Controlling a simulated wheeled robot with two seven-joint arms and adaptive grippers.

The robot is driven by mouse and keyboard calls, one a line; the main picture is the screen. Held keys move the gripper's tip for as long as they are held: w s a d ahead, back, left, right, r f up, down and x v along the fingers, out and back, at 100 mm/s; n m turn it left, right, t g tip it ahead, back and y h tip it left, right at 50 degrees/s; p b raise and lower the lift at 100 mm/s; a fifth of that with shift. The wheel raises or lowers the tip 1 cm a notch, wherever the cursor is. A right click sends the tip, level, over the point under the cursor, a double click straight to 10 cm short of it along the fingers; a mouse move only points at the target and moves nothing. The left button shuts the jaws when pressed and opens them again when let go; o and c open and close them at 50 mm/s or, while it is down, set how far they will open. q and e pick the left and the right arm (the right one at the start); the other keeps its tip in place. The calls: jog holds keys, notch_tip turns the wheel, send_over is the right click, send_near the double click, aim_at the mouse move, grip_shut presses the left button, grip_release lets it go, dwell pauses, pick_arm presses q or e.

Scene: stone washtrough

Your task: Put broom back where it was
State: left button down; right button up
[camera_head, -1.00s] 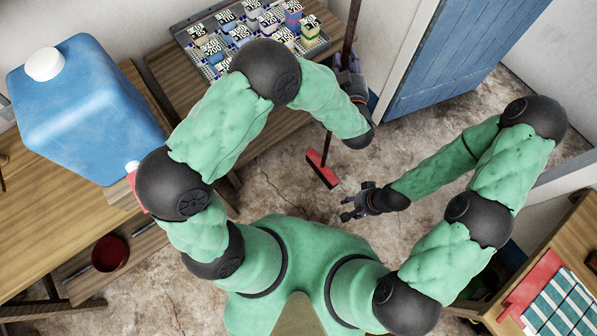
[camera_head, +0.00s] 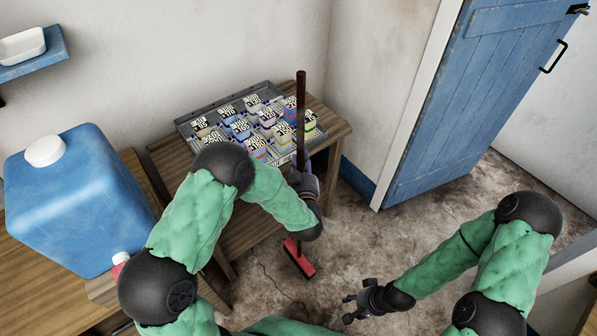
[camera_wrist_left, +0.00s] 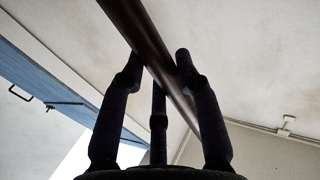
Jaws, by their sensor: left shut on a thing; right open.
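The broom has a dark brown handle (camera_head: 300,105) and a red head (camera_head: 299,259) with dark bristles. It stands nearly upright in front of the small wooden table in the head view. My left gripper (camera_head: 301,172) is shut on the handle. In the left wrist view the broom handle (camera_wrist_left: 150,50) runs diagonally between my left gripper's dark fingers (camera_wrist_left: 158,80). The red head is low over the floor; I cannot tell whether it touches. My right gripper (camera_head: 357,300) is open and empty over the floor, right of the broom head.
A small wooden table (camera_head: 335,135) bears a grey tray (camera_head: 190,121) of several labelled blocks. A blue jug (camera_head: 75,200) stands on a wooden bench (camera_head: 40,265) at left. A blue door (camera_head: 455,100) is at right. Cracked floor (camera_head: 420,225) lies clear between table and door.

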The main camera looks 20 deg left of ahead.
aim_at(299, 169)
pick_arm(q)
jog(key=shift+a+f, duration=0.45)
jog(key=shift+a, duration=0.05)
jog(key=shift+a+f+b, duration=0.15)
jog(key=shift+f+b, duration=0.65)
jog(key=shift+f, duration=0.8)
jog(key=shift+f, duration=0.2)
jog(key=c, duration=0.9)
grip_release()
